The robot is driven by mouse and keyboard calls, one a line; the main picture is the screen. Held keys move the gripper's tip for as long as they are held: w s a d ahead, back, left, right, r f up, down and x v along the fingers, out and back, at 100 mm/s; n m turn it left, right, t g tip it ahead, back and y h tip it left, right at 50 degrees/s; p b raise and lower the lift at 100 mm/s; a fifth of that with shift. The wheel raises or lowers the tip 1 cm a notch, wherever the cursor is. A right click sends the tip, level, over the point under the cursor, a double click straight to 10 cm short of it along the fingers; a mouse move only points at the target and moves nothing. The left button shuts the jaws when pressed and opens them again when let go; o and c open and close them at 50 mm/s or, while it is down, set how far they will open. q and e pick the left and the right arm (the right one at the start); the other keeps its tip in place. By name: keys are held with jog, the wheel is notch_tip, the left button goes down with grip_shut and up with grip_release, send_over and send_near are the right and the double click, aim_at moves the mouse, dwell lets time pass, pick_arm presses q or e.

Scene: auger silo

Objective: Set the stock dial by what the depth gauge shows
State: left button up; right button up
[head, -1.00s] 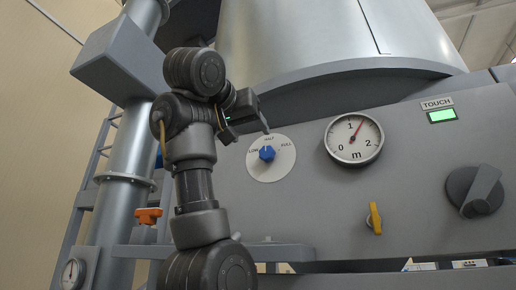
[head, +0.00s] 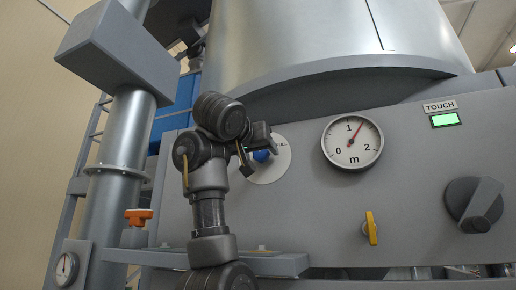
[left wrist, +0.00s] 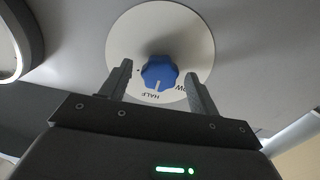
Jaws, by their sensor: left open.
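The stock dial is a blue knob (left wrist: 160,72) on a white round plate (left wrist: 185,35), marked LOW, HALF and FULL. In the left wrist view its white mark points at about HALF. In the head view my left gripper (head: 258,151) is in front of the dial and hides much of it. In the left wrist view its fingers are open on either side of the knob, with gaps to it. The depth gauge (head: 352,144) is a round white face marked 0, 1, 2 and m; its red needle points up right, a little past 1. My right gripper is not in view.
The grey panel also carries a green-lit TOUCH pad (head: 445,119), a yellow lever (head: 370,228) and a large dark rotary switch (head: 475,204). An orange handle (head: 138,216) and a small gauge (head: 67,267) are at the left. A ledge (head: 230,261) runs below the panel.

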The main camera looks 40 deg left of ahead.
pick_arm(q)
jog(key=shift+c, duration=0.2)
jog(key=c, duration=0.9)
